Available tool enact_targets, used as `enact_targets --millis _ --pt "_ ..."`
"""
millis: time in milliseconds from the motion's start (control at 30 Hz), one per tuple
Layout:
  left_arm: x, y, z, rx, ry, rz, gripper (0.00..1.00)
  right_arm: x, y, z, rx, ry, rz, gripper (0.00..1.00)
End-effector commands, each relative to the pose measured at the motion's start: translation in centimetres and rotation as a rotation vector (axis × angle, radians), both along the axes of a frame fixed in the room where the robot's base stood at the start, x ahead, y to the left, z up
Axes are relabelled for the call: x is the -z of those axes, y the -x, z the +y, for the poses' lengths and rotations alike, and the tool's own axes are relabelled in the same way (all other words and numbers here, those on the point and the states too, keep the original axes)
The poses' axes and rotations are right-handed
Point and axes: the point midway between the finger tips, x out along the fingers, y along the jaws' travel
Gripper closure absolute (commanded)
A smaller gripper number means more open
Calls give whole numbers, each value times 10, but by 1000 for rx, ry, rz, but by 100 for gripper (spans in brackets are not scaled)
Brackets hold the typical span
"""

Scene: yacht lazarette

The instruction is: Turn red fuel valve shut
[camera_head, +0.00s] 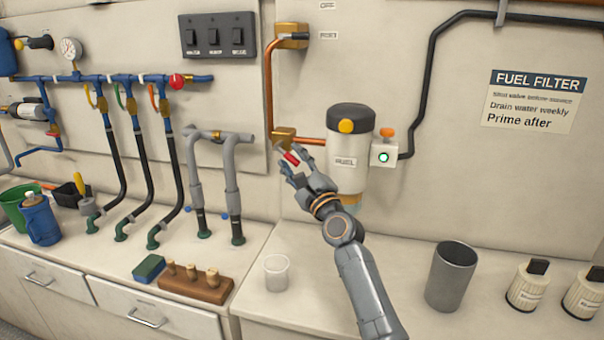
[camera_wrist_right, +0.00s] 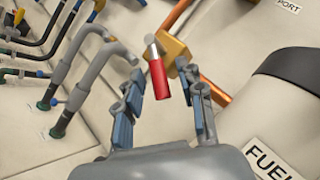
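The red fuel valve handle (camera_head: 291,158) has a red grip on a short silver lever and points down and to the right from the brass valve body (camera_head: 284,134). In the right wrist view the red grip (camera_wrist_right: 158,79) shows below the brass body (camera_wrist_right: 175,50). My right gripper (camera_head: 292,169) is at the handle. In the wrist view its two blue-padded fingers (camera_wrist_right: 163,105) are apart on either side of the grip, with visible gaps. Whether the grip lies fully between the fingertips in depth is hard to tell. My left gripper is not in view.
The fuel filter canister (camera_head: 347,160) stands close right of the handle, joined by a copper pipe (camera_head: 308,141). Grey pipes (camera_head: 230,165) rise to the left. A clear cup (camera_head: 277,272), a wooden plug rack (camera_head: 196,284) and a grey tumbler (camera_head: 451,276) stand on the counter below.

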Motion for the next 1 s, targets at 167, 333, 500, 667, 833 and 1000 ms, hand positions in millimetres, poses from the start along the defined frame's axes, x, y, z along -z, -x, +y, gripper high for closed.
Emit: enact_targets --millis 167,333,500,667,833,1000 --pt "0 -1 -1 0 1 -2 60 8 19 -9 2 -3 2 62" --pt "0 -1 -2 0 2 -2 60 19 48 -23 0 -1 3 62" --pt "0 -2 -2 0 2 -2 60 28 75 -37 2 1 2 62" --pt "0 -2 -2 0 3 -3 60 34 93 -44 0 0 3 62" --pt "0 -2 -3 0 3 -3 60 36 100 -47 -1 0 2 62" --pt "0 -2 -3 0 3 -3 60 36 100 -47 -1 0 2 62"
